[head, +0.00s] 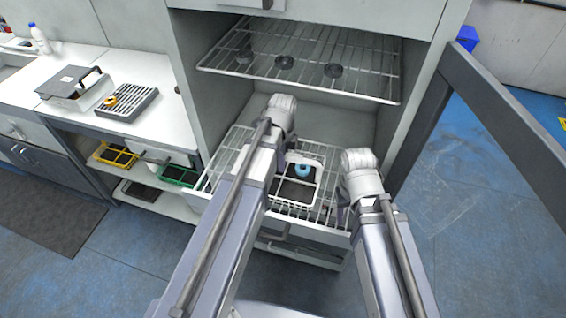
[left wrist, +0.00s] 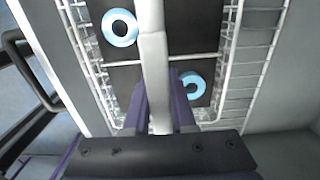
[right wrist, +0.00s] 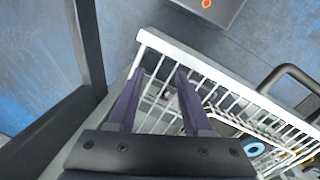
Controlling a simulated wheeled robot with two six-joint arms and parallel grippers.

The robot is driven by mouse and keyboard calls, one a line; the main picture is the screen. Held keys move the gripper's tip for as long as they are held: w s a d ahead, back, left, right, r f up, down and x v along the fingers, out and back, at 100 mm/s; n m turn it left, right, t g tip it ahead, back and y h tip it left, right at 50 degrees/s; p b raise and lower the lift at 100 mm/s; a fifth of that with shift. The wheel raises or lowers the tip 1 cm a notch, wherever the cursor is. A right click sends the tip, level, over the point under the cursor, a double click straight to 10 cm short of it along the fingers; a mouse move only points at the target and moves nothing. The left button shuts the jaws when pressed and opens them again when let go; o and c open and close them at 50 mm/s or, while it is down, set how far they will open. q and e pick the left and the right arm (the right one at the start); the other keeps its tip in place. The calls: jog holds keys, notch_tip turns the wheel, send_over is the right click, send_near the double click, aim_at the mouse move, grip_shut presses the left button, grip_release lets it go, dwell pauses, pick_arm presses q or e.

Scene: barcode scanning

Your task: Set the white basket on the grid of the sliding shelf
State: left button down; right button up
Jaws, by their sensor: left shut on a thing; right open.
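The white basket (head: 321,178) is on or just above the wire grid of the sliding shelf (head: 235,147); I cannot tell if it touches. It has a dark bottom and holds two light blue rings, clear in the left wrist view (left wrist: 119,28). My left gripper (left wrist: 158,90) is shut on the basket's white handle (left wrist: 152,45), and my arm hides part of the basket in the head view. My right gripper (right wrist: 157,75) is open at the right end of the sliding shelf, its fingers over the white wire rim (right wrist: 225,82).
A fixed wire rack (head: 310,70) with dark rings is above the sliding shelf. The open cabinet door (head: 500,110) stands to the right. A white counter (head: 120,130) with a grey rack (head: 125,103) is at left, with yellow (head: 115,155) and green (head: 178,176) baskets below.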

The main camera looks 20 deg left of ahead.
pick_arm(q)
jog(key=shift+f, duration=0.15)
pick_arm(e)
jog(key=shift+f, duration=0.15)
pick_arm(q)
jog(key=c, duration=0.7)
grip_release()
jog(key=shift+c, duration=0.2)
notch_tip(320, 180, up, 12)
jog(key=p, duration=1.2)
jog(key=shift+r, duration=0.25)
jog(key=s+d+n+y, duration=0.1)
jog(key=s+d+n, duration=0.9)
jog(key=s+n, duration=0.4)
jog(key=shift+s+d+n, duration=0.15)
jog(key=shift+d+n, duration=0.1)
jog(key=shift+n, duration=0.15)
pick_arm(e)
notch_tip(320, 180, up, 12)
